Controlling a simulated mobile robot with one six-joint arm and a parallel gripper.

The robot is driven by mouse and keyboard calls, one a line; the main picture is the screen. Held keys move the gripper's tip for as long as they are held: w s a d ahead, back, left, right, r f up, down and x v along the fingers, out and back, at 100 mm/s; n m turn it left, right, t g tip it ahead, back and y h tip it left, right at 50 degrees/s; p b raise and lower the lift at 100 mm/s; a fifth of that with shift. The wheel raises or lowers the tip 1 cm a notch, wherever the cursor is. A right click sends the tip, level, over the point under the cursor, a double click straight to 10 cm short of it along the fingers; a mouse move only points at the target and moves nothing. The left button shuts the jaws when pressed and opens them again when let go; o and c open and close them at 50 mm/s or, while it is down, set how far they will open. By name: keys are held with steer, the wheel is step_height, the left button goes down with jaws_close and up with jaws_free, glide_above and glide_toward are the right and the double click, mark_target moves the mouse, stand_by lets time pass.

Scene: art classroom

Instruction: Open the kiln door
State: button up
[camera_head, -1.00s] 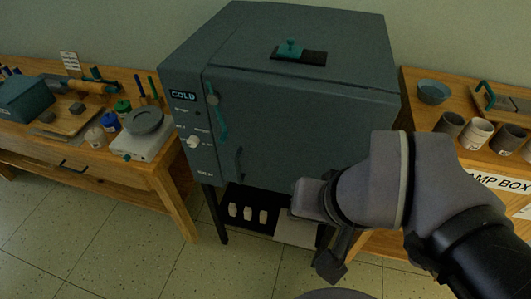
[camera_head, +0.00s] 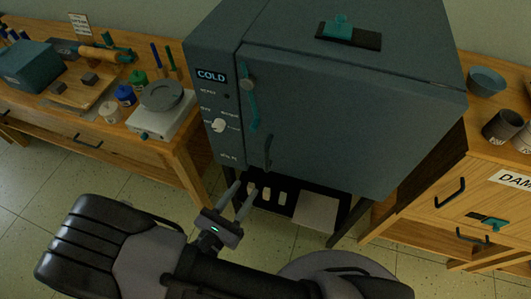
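The kiln (camera_head: 300,25) is a dark grey-green box on a black stand in the middle of the head view. Its front door (camera_head: 350,120) is shut. A teal lever (camera_head: 252,105) hangs from a round pivot at the door's upper left. A dark pull handle (camera_head: 267,151) is lower on the door's left side. The panel display (camera_head: 212,76) reads COLD, above a white knob (camera_head: 218,125). My gripper (camera_head: 243,191) is open and empty, its fingers pointing up below the kiln's lower left front. It appears apart from both handles.
A workbench (camera_head: 172,150) with clay tools, jars and a scale (camera_head: 160,120) stands at left. A wooden cabinet (camera_head: 435,200) with drawers and pots is close at right. Small white blocks (camera_head: 265,195) sit on the stand's shelf. A teal-handled item (camera_head: 340,28) lies on top of the kiln.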

mark_target(265, 159)
steer(key=b+x, duration=0.2)
steer(key=x, duration=1)
steer(key=shift+w+d+b, duration=0.2)
steer(key=shift+w+b, duration=0.1)
steer(key=shift+b, duration=0.05)
jaws_close()
stand_by(0.5)
